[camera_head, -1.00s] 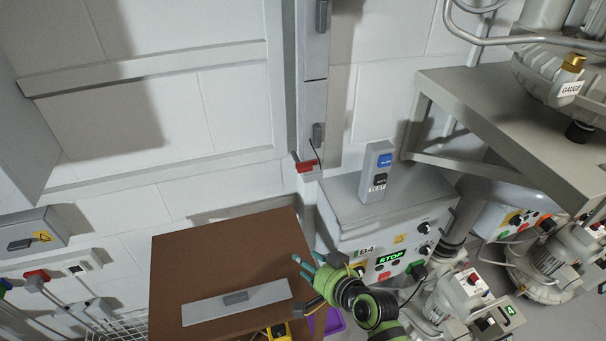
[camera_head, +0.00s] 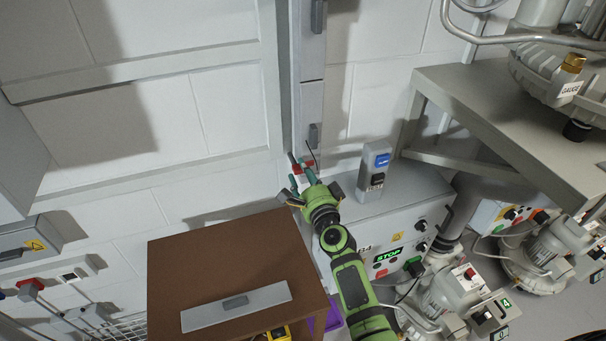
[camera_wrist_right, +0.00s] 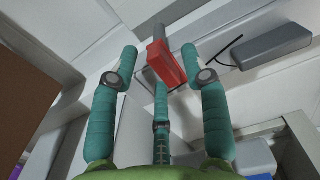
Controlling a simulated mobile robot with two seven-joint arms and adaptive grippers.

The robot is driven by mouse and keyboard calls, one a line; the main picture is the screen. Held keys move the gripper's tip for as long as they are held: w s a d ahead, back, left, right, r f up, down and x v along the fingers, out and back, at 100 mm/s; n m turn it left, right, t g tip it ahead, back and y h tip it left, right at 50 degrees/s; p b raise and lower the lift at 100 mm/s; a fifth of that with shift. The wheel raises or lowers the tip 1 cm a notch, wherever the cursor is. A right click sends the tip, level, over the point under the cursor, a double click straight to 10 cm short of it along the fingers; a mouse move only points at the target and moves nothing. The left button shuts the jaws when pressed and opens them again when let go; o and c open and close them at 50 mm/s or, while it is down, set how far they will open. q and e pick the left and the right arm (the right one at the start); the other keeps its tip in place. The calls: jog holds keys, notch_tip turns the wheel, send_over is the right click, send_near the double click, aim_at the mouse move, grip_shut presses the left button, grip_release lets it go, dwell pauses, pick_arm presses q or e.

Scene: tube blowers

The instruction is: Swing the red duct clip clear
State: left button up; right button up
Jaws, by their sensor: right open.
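The red duct clip (camera_head: 301,168) is at the lower end of the grey vertical duct (camera_head: 311,105), partly hidden by my right gripper (camera_head: 303,178) in the head view. In the right wrist view the clip (camera_wrist_right: 166,65) is a red block with a grey stub, seen between the teal fingers of my right gripper (camera_wrist_right: 164,75). The fingers are spread, two at the sides and one in the middle. I cannot tell whether any finger touches the clip. My left gripper is not in view.
A brown cabinet (camera_head: 215,262) with a grey plate (camera_head: 205,317) on top stands at lower left. A grey control box (camera_head: 405,205) with a blue-and-black button unit (camera_head: 374,165) stands right of the gripper. A grey bench (camera_head: 470,105) is farther right.

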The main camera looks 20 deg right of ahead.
jog(key=c, duration=0.9)
grip_shut()
jog(key=shift+r+n, duration=0.15)
jog(key=shift+n, duration=0.15)
jog(key=shift+w+a+r+n+p, duration=0.1)
jog(key=shift+r+n+p, duration=0.4)
jog(key=shift+n, duration=2.35)
jog(key=shift+s+a+r+n+p, duration=0.1)
jog(key=shift+n+p, duration=0.85)
jog(key=shift+n, duration=1.85)
jog(key=shift+w+r+n+p, duration=0.2)
jog(key=shift+n+p, duration=0.5)
jog(key=shift+n, duration=2.15)
jog(key=shift+s+r+n, duration=0.1)
jog(key=shift+n, duration=0.2)
